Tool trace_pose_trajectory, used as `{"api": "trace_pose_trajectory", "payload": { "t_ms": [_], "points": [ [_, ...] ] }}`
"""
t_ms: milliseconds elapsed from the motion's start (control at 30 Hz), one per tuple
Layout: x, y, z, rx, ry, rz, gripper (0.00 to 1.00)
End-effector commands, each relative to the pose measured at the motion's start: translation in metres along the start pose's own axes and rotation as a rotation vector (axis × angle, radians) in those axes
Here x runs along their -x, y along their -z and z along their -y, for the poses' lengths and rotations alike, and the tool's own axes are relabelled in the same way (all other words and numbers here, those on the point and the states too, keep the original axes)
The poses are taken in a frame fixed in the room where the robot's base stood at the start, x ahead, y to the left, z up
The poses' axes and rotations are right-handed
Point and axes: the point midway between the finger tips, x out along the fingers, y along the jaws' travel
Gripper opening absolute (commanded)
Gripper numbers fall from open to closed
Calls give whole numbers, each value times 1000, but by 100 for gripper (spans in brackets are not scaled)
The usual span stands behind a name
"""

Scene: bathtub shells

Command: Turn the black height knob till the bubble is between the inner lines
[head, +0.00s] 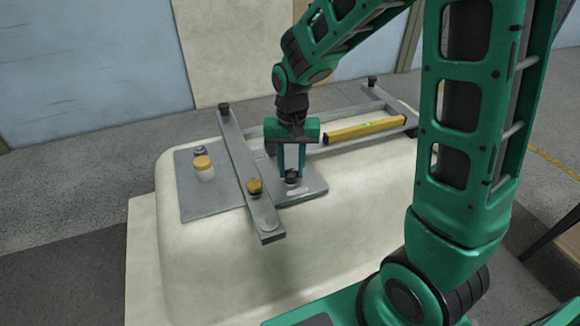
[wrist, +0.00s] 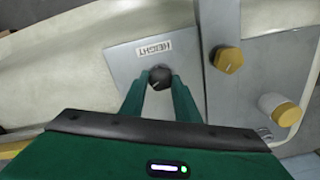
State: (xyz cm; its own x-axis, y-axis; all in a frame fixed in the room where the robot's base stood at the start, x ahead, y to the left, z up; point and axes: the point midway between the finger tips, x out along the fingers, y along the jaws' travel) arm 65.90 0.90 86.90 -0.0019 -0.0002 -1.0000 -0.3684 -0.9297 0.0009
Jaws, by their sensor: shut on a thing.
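The black height knob (wrist: 160,76) stands on a grey plate (wrist: 130,55) beside a label reading HEIGHT (wrist: 153,48). In the wrist view my gripper (wrist: 160,84) has a finger on either side of the knob and is shut on it. In the head view my gripper (head: 292,176) points down onto the knob (head: 293,177), which shows only in part. A yellow spirit level (head: 365,130) lies on the grey frame to the right of my gripper. Its bubble and inner lines are too small to read.
A yellow knob (head: 255,187) sits on a grey crossbar (head: 247,170) left of my gripper. Dark knobs top the frame ends (head: 372,81). The pale tub shell (head: 210,270) is clear in front.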

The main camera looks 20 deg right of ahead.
Motion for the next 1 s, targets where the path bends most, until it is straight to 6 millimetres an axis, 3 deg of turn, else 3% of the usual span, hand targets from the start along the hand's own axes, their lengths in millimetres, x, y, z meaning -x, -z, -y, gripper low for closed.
{"api": "trace_pose_trajectory", "payload": {
  "t_ms": [167,200,267,667,1000],
  "points": [
    [1,1,1,0,2,-3,6],
    [1,1,1,0,2,-3,36],
    [1,1,1,0,2,-2,47],
    [7,1,1,-2,2,-2,47],
    [66,2,1,-2,4,-5,47]
  ]
}}
